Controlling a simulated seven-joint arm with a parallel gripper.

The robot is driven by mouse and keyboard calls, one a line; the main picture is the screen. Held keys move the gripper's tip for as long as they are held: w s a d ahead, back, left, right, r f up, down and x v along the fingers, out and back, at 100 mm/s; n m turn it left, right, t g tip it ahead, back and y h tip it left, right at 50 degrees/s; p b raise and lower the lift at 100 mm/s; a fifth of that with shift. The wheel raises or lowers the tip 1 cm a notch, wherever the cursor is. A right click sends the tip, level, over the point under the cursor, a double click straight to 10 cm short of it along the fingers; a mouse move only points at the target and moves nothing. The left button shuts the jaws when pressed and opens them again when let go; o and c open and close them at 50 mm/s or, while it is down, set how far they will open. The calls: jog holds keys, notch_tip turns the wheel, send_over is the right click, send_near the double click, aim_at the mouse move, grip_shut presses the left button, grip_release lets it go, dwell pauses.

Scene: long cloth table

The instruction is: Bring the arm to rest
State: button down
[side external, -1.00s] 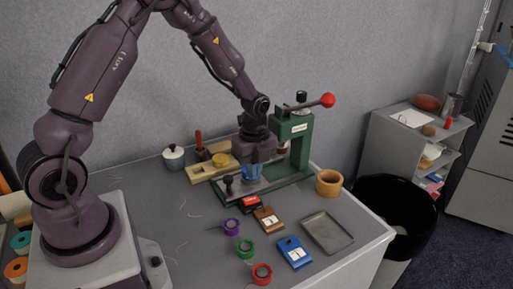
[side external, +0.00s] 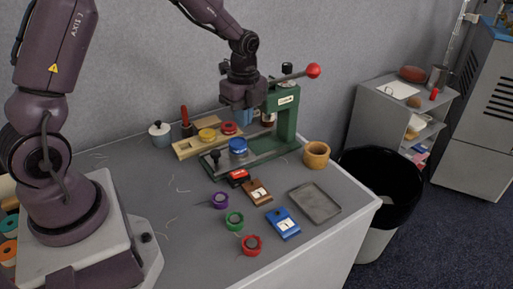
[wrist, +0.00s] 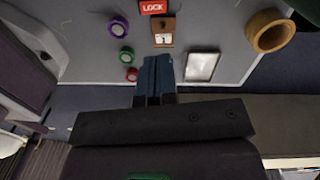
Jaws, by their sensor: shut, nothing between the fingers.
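My gripper (side external: 241,119) hangs in the air in front of the green press (side external: 286,116), fingers pointing down. Its blue fingers are together and empty, and they also show closed in the wrist view (wrist: 157,60). Below it, apart from the fingers, a blue round piece (side external: 238,146) sits on the press base. The grey table (side external: 180,225) lies beneath.
A wooden holder (side external: 186,150) with a yellow and a red round piece stands behind the press base. Tape rolls, small blocks, a grey tray (side external: 332,206) and a wooden ring (side external: 316,154) lie in front and right.

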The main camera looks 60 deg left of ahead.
jog(key=s+d+r+n+t, duration=0.3)
jog(key=s+d+r+n, duration=0.1)
jog(key=s+r+n, duration=0.45)
jog(key=s+d+r+n+t, duration=0.3)
jog(key=s+d+r+n, duration=0.2)
jog(key=s+r+n, duration=0.4)
jog(key=n+g+y, duration=0.3)
jog(key=n+g, duration=0.3)
jog(key=n, duration=1.1)
send_over(233, 173)
jog(key=w+d, duration=0.2)
jog(key=d, duration=0.2)
notch_tip(233, 173, down, 17)
jog(key=x, duration=0.9)
jog(key=s+x, duration=0.1)
jog(key=x, duration=0.4)
jog(key=shift+d+f, duration=0.1)
jog(key=shift+d, duration=0.1)
